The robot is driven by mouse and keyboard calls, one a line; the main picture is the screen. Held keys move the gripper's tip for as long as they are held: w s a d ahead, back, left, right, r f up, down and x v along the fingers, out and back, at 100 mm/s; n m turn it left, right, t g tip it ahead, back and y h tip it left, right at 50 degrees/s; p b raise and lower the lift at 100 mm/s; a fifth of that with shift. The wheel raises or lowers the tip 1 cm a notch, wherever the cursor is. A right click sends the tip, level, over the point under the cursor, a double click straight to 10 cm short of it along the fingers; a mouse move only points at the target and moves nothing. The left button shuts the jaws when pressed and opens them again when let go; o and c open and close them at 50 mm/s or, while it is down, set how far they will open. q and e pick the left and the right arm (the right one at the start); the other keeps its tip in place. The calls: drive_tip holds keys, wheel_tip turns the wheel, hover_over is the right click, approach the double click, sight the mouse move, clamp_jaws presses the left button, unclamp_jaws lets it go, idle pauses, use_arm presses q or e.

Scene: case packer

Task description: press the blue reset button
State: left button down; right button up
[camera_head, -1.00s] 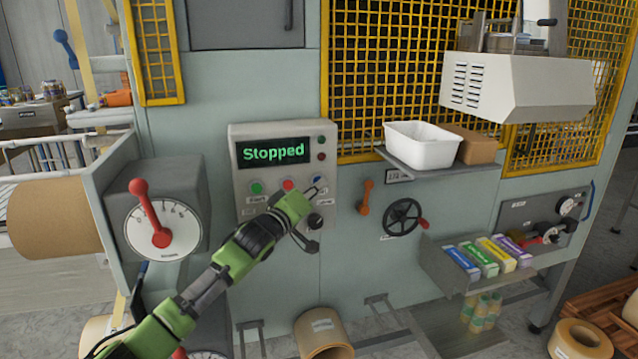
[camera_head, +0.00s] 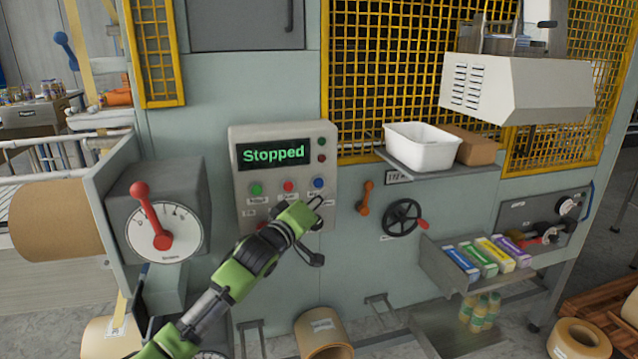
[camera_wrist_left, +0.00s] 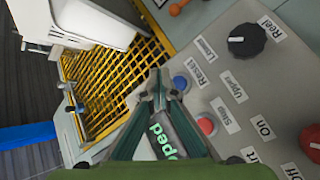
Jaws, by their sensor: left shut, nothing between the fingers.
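The blue reset button (camera_head: 319,183) is at the right end of a row of buttons on the grey control panel (camera_head: 246,215). It is fully visible in the head view, and in the left wrist view the blue button (camera_wrist_left: 180,83) shows just right of the fingertips, by a "Reset" label. My left gripper (camera_head: 317,204) is shut and empty, with its fingertips just below the button in the head view. I see a gap between fingertips and button in both views. The panel's display (camera_head: 273,153) reads "Stopped". My right gripper is not in view.
A red button (camera_head: 288,187) and a green button (camera_head: 256,189) sit left of the blue one. A black knob (camera_wrist_left: 246,39) shows in the left wrist view. A red-handled dial box (camera_head: 160,232) juts out left of the panel; an orange lever (camera_head: 366,197) is at its right.

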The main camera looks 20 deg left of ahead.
use_arm(q)
drive_tip(key=shift+s+d+r+p, duration=0.15)
drive_tip(key=shift+s+d, duration=0.25)
drive_tip(key=shift+s, duration=0.2)
drive_tip(key=shift+s+d+f+p, duration=0.15)
drive_tip(key=shift+s+d, duration=0.2)
drive_tip(key=shift+s, duration=0.2)
